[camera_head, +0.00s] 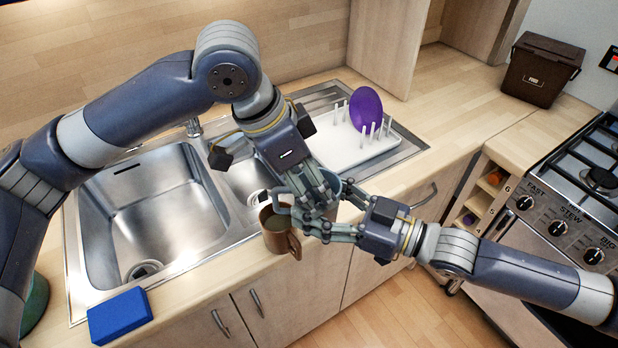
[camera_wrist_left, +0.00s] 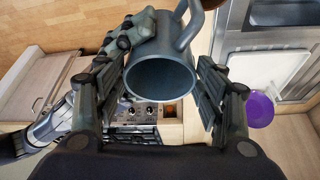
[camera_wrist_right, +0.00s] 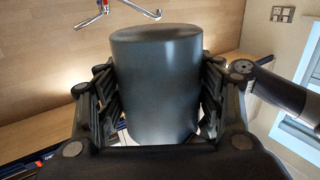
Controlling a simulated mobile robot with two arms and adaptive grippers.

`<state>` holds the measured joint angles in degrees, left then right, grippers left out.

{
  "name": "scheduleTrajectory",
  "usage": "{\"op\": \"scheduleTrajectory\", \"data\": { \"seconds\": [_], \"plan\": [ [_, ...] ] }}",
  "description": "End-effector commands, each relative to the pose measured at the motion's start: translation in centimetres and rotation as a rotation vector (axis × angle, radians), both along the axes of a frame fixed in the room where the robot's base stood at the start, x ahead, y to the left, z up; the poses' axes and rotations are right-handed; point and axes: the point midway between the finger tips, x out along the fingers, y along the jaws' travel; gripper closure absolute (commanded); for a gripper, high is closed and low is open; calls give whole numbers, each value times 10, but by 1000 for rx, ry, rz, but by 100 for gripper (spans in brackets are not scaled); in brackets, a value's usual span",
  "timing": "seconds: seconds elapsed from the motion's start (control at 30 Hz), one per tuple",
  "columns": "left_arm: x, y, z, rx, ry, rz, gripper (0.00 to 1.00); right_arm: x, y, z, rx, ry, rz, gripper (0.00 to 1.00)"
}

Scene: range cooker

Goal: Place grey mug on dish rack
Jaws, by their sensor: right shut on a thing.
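The grey mug (camera_wrist_left: 162,80) is held in the air, its open mouth facing the left wrist camera and its handle to the upper right. My right gripper (camera_wrist_right: 158,105) is shut on the mug's body. My left gripper (camera_wrist_left: 160,100) has its fingers on either side of the mug and looks open. In the head view both grippers meet in front of the small sink bowl, and the left gripper (camera_head: 312,195) and right gripper (camera_head: 325,215) mostly hide the mug (camera_head: 329,181). The white dish rack (camera_head: 335,150) stands behind, on the drainer, with upright pegs.
A purple plate (camera_head: 366,108) stands in the rack among the pegs; the rack's front left part is bare. A brown mug (camera_head: 279,238) stands on the counter edge close to the grippers. A blue sponge (camera_head: 119,316) lies front left. The cooker (camera_head: 560,215) is at right.

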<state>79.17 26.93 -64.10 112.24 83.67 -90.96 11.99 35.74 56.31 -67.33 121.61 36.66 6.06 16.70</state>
Motion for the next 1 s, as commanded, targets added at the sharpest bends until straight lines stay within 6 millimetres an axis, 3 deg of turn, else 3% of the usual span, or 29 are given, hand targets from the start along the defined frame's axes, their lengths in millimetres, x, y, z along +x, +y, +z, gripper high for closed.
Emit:
{"op": "scheduleTrajectory", "data": {
  "seconds": [0.07, 0.1, 0.2, 0.7, 1.0],
  "plan": [
    [0, 0, 0, 0, 1, -1, 70, 0, 0, 2, 4, -4, 2, 71],
    [0, -1, 1, -2, 0, -1, 74, 0, 1, 2, 4, -4, 2, 35],
    [0, 0, 1, -1, 0, -1, 75, 0, 0, 2, 4, -4, 1, 14],
    [0, 0, 1, -1, 0, 0, 75, -1, -3, 1, 0, -1, 0, 14],
    [0, 0, 1, -2, -1, -1, 75, -20, -42, -1, -5, -1, -3, 14]
  ]
}}
